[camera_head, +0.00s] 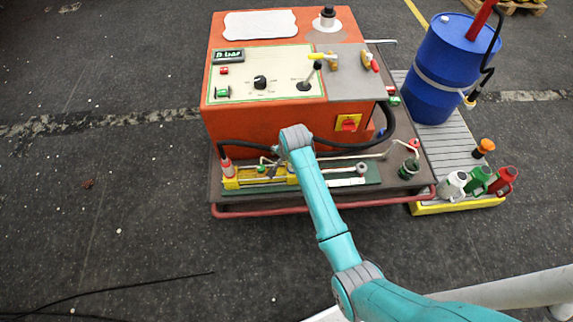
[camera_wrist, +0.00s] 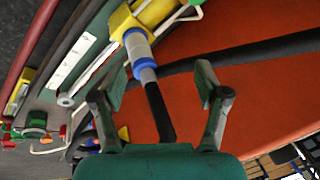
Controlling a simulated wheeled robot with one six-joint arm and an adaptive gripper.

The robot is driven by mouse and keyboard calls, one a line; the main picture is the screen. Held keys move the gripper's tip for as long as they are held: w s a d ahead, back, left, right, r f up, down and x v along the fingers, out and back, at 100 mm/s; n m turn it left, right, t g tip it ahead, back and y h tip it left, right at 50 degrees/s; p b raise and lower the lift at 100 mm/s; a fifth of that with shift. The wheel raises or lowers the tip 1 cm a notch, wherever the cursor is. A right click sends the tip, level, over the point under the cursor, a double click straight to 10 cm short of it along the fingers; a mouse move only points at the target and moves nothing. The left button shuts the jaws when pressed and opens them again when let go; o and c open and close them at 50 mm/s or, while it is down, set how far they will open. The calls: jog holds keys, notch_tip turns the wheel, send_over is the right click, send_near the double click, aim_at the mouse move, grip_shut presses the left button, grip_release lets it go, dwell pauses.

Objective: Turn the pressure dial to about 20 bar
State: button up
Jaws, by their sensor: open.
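The pressure dial is probably the round black knob (camera_head: 260,82) in the middle of the cream control panel (camera_head: 283,63), on top of the orange machine. Its setting is too small to read. A small display (camera_head: 228,56) at the panel's upper left shows green characters ending in "bar"; I cannot read the number surely. My gripper (camera_wrist: 160,88) is open, its two fingers spread in the wrist view. A black hose with a grey and blue fitting (camera_wrist: 138,50) passes between them in the picture. In the head view my arm ends in front of the machine, below the panel; the dial is not in the wrist view.
A black-handled lever (camera_head: 310,76), a green switch (camera_head: 222,92) and a red button (camera_head: 224,71) share the panel. A red-and-yellow switch (camera_head: 349,123) is on the front. Hoses and a yellow block (camera_head: 247,177) lie near my wrist. A blue drum (camera_head: 447,65) stands right.

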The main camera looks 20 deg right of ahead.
jog(key=shift+s+a+f+t, duration=0.15)
jog(key=shift+s+f+t, duration=0.15)
jog(key=shift+s+f, duration=0.7)
jog(key=shift+s+r, duration=0.1)
jog(key=shift+r, duration=0.05)
jog(key=s+a+f+n+t, duration=0.1)
jog(key=s+n+t, duration=0.15)
jog(key=s, duration=0.95)
jog(key=s+a+f+n+t, duration=0.1)
jog(key=s+f+n+t, duration=0.15)
jog(key=s, duration=0.95)
jog(key=s+r+n+t, duration=0.2)
jog(key=s+r+n, duration=0.1)
jog(key=s+r, duration=0.8)
jog(key=s+r+n+t, duration=0.3)
jog(key=s+r, duration=0.8)
jog(key=r, duration=0.5)
jog(key=shift+a, duration=0.15)
